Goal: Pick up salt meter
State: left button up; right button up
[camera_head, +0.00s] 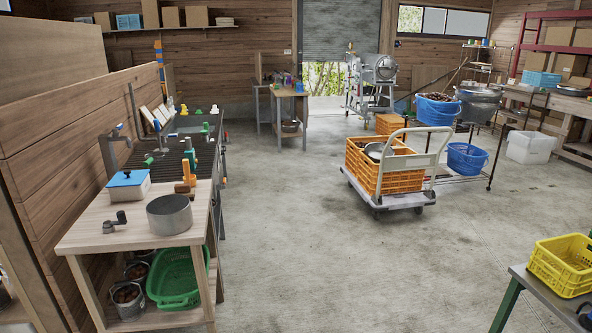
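I cannot make out for sure which thing is the salt meter. Several small items stand on the wooden side table (95,240) and the dark counter behind it at the left. A small dark grey device with a knob (115,222) lies near the table's front left. An upright orange item (186,173) stands at the table's back edge. A white box with a blue lid (128,184) and a round metal pot (169,214) stand on the same table. Neither of my grippers is in view.
A green basket (176,279) sits on the table's lower shelf. A trolley (410,199) with an orange crate (372,172) stands mid-floor. A yellow crate (562,264) is on a table at lower right. The concrete floor (310,255) between is clear.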

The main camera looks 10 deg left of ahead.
aim_at(190, 154)
jog(key=i, duration=1.45)
jog(key=i+l+u, duration=0.1)
jog(key=i+u, duration=0.3)
jog(key=i, duration=0.2)
jog(key=i+l+u, duration=0.4)
jog(key=i, duration=0.15)
jog(key=i+l+u, duration=0.4)
jog(key=i, duration=0.15)
